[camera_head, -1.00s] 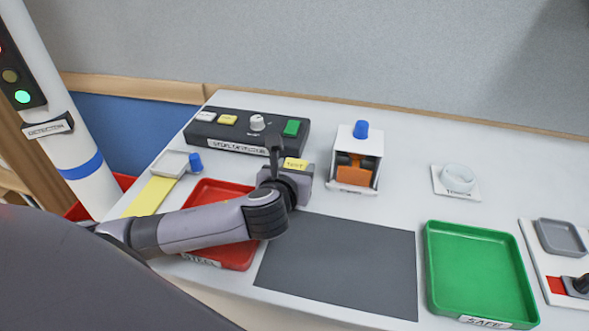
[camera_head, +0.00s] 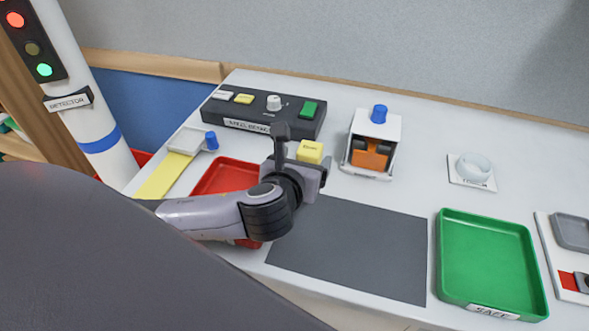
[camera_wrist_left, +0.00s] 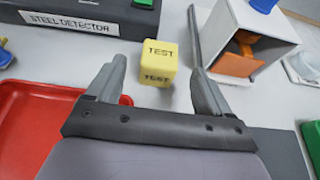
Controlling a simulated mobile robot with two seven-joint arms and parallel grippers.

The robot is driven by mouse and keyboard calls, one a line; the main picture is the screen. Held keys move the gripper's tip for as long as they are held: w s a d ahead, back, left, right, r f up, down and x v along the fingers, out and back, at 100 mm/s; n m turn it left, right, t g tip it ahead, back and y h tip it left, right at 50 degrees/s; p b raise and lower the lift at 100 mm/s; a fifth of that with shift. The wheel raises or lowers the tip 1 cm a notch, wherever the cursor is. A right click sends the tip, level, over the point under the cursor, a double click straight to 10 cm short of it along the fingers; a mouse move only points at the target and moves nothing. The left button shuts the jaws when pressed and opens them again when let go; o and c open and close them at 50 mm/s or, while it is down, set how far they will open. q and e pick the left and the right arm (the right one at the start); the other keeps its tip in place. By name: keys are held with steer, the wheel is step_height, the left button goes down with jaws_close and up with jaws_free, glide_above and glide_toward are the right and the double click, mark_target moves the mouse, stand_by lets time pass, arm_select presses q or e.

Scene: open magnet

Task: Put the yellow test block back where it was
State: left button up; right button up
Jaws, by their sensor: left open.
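The yellow test block (camera_head: 310,151) stands on the white table in front of the steel detector box's right end. In the left wrist view the block (camera_wrist_left: 158,60), marked TEST, sits upright just beyond and between the fingertips of my left gripper (camera_wrist_left: 160,68). Those fingers are open with nothing held. In the head view my left gripper (camera_head: 303,149) reaches in from the left, low at the block's near side, and hides part of its base. My right gripper is not in view.
The steel detector box (camera_head: 262,110) is behind. A white housing with an orange piece (camera_head: 373,147) stands close right of the block. A red tray (camera_head: 224,177) lies under my arm, a dark mat (camera_head: 355,250) in front, a green tray (camera_head: 490,262) to the right.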

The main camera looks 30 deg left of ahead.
arm_select(q)
steer(key=v, duration=0.6)
steer(key=shift+s+r, duration=0.15)
steer(key=shift+s, duration=0.1)
stand_by(0.3)
